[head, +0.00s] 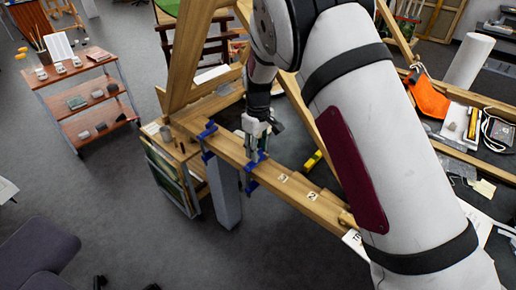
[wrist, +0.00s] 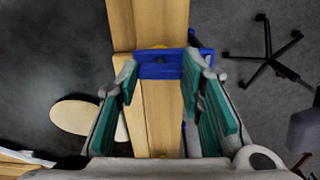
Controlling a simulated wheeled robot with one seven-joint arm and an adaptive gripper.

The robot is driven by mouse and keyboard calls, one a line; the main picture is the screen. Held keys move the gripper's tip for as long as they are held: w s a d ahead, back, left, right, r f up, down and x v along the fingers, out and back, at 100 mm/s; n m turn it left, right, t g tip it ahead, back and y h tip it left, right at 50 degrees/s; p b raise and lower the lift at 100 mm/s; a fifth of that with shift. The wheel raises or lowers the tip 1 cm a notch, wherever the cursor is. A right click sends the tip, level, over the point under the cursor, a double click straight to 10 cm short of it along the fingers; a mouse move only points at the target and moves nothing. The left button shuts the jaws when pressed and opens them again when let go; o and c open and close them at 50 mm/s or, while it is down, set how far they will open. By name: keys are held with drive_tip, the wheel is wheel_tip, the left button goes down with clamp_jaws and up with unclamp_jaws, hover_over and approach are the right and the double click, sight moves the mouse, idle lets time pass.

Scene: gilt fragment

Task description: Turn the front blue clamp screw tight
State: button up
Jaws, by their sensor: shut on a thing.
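The front blue clamp (head: 252,184) sits on the wooden beam (head: 231,146), with parts showing above and below it. My gripper (head: 256,152) comes down from above onto the clamp's top. In the wrist view, the teal-padded fingers of my gripper (wrist: 162,62) stand on both sides of a blue clamp bar (wrist: 160,70) that crosses the beam (wrist: 150,20), and they are shut on it. The screw itself is not clearly visible. A second blue clamp (head: 208,131) sits further left on the beam.
Slanted wooden posts (head: 190,50) rise behind the beam, close to my arm. A shelf cart (head: 85,95) stands at the left. An orange cloth (head: 428,95) and a tray (head: 458,122) lie at the right.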

drive_tip(key=m, duration=0.4)
drive_tip(key=shift+b, duration=0.4)
drive_tip(key=m, duration=0.4)
drive_tip(key=shift+m, duration=0.4)
drive_tip(key=m, duration=0.3)
drive_tip(key=shift+m, duration=0.4)
drive_tip(key=m, duration=1.8)
drive_tip(key=shift+p, duration=0.35)
drive_tip(key=shift+m, duration=1.9)
